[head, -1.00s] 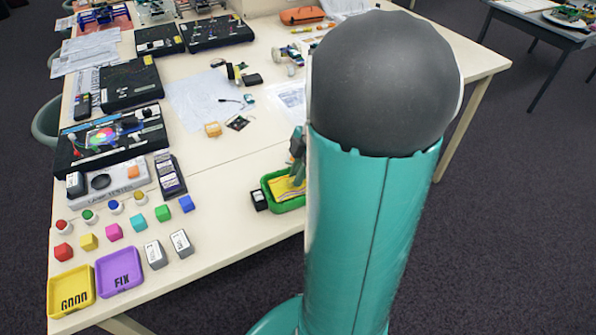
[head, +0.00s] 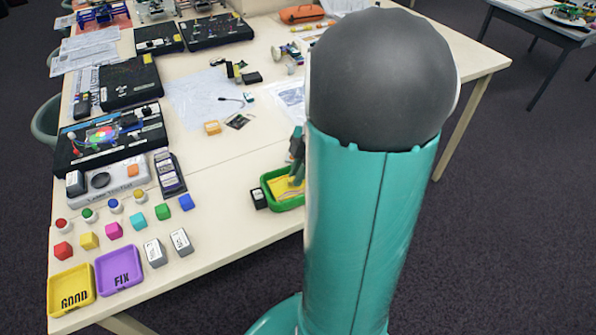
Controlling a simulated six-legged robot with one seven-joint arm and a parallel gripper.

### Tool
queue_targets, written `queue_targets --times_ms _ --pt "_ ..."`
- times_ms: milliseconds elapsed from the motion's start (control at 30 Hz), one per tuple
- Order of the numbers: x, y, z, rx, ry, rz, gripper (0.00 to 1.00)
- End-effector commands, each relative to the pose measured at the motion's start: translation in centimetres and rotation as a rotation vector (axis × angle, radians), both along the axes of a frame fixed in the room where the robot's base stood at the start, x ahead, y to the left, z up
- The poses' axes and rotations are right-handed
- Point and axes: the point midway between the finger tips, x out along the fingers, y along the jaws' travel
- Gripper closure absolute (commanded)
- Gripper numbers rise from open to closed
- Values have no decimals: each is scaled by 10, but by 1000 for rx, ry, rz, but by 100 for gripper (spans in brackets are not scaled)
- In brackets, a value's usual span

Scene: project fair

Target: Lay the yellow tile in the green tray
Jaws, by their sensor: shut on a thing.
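The green tray (head: 287,206) stands on the table near its front edge, just left of my arm, which hides its right side. The yellow tile (head: 280,186) shows inside the tray's walls. My gripper (head: 296,178) reaches down into the tray and is shut on the tile. The fingertips are small here and the tile's far part is hidden by my arm, so I cannot tell whether it lies flat on the tray's floor.
A small black box (head: 259,198) stands close left of the green tray. A yellow tray (head: 71,289) and a purple tray (head: 119,268) lie at the front left, with several coloured cubes behind.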

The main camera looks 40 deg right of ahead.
Motion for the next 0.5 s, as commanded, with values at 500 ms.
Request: queue_targets --times_ms 500 --pt "0 0 -7 1 1 -1 100"
